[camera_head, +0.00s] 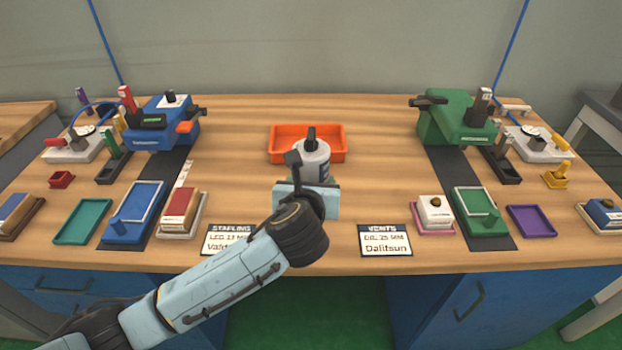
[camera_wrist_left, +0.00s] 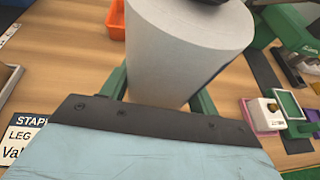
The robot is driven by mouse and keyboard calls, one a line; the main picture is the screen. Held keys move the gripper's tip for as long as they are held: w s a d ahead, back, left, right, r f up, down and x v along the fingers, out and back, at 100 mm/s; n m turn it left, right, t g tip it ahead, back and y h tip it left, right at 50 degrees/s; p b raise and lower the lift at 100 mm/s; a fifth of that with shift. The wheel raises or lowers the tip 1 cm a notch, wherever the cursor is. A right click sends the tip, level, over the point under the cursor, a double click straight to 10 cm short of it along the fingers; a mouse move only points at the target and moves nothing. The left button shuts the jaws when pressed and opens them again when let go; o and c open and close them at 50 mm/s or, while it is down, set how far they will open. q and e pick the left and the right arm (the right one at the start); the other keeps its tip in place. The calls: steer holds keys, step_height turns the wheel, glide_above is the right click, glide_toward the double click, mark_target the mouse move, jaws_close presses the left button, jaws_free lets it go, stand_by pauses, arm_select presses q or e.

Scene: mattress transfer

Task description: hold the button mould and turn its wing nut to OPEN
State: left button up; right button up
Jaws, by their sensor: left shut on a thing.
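The grey-white cylinder (camera_head: 313,157), which I take to be the button mould, stands roughly upright in front of the orange tray. A dark part (camera_head: 311,134), probably its wing nut, sits on top; its setting is too small to read. My left gripper (camera_head: 306,178) is shut on the cylinder, its fingers partly hidden by my wrist. In the left wrist view the cylinder (camera_wrist_left: 185,45) sits between the green fingers of my left gripper (camera_wrist_left: 160,97), with a blue band at its right edge. I cannot tell whether its base touches the table. My right gripper is out of view.
An orange tray (camera_head: 280,156) lies just behind the cylinder. Blue (camera_head: 160,125) and green (camera_head: 450,120) machines stand at the back left and right. Label cards (camera_head: 229,240) and (camera_head: 386,241) lie at the front edge. Bare tabletop lies on both sides of the cylinder.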

arm_select(q)
steer(key=shift+f, duration=0.85)
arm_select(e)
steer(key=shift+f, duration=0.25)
arm_select(q)
steer(key=shift+f+b, duration=0.4)
steer(key=shift+f, duration=0.3)
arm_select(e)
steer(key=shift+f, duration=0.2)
arm_select(q)
steer(key=shift+f, duration=0.35)
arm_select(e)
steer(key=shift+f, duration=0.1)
arm_select(q)
steer(key=shift+f+b, duration=0.35)
steer(key=shift+f, duration=0.35)
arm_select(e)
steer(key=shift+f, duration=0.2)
arm_select(q)
steer(key=shift+f, duration=0.35)
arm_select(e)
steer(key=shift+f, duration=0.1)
arm_select(q)
steer(key=shift+f, duration=0.35)
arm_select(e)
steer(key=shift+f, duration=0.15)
